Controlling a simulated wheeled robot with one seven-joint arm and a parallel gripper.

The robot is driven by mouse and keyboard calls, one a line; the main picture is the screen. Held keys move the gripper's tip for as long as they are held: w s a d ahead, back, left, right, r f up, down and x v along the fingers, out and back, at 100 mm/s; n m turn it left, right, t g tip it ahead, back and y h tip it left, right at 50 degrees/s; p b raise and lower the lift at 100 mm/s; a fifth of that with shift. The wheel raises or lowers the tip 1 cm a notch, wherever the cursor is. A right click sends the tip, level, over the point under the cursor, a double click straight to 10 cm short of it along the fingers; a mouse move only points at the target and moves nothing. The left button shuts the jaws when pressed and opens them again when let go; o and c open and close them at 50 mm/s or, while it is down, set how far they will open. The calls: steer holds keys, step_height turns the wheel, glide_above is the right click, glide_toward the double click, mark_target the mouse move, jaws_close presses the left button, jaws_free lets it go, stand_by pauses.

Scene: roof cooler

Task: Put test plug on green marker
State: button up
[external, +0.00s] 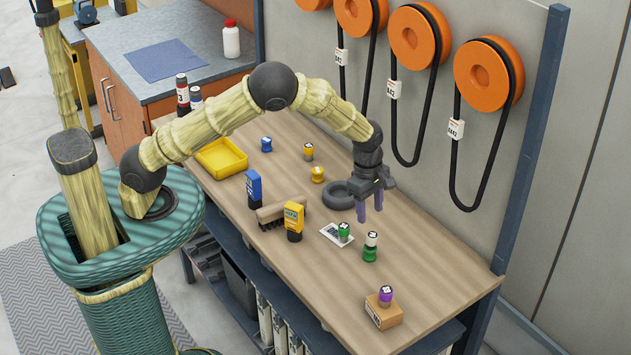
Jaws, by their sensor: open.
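A green marker (370,254), a small spool-like piece, stands on the bench at the right of centre. A small plug with a pale labelled top (371,239) appears to stand upright on it; I cannot tell whether this is the test plug. Another plug, with a green body (344,231), stands on a white card just to the left. My gripper (370,208) is open, fingers pointing down, above and behind these two. Nothing shows between its purple fingers, and it looks apart from both plugs.
A black ring (338,196) lies left of my gripper. A yellow meter (293,222), a blue device (253,188), a brush (270,214) and a yellow tray (222,157) are further left. A purple plug (386,295) stands on a cardboard box (384,313).

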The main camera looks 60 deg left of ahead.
step_height(320, 180, up, 2)
steer(key=shift+a+r, duration=0.15)
steer(key=shift+r, duration=0.05)
stand_by(0.5)
